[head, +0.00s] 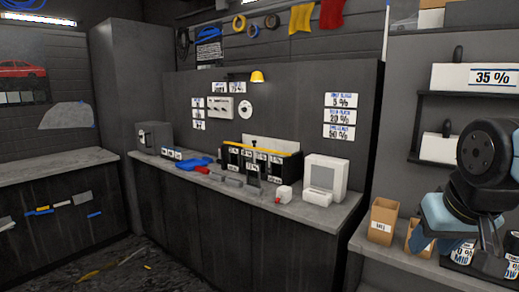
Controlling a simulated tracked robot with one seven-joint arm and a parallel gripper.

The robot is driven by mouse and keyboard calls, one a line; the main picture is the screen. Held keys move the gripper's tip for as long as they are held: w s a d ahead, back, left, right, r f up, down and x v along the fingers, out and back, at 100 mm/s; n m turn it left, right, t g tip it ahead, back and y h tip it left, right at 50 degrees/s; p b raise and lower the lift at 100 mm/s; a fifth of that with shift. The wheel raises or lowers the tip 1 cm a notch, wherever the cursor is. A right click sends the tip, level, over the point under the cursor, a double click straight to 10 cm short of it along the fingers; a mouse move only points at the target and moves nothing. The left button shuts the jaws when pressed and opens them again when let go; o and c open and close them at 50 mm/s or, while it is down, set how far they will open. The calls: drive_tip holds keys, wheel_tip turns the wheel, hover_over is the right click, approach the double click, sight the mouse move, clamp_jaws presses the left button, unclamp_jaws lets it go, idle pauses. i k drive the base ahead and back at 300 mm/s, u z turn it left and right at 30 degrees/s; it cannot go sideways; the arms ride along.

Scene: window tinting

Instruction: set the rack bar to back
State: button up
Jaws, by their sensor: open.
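A black rack (233,161) with several white-labelled slots stands on the grey middle counter (317,212). A yellow-orange bar (272,150) runs along the rack's upper edge. A pale upright panel shows behind it. From here I cannot tell which setting the bar is in. My gripper (456,243) is at the right edge, in front of the right-hand shelf unit and well apart from the rack. Its light-blue fingers are spread open with nothing seen between them.
A blue cloth (193,163) and hand tools lie to the left. A cardboard box (382,220) sits near my gripper. The floor (135,270) shows scraps.

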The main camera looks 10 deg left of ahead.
sight(254, 142)
drive_tip(key=u, duration=1.45)
drive_tip(key=i, duration=3.1)
drive_tip(key=z, duration=1.7)
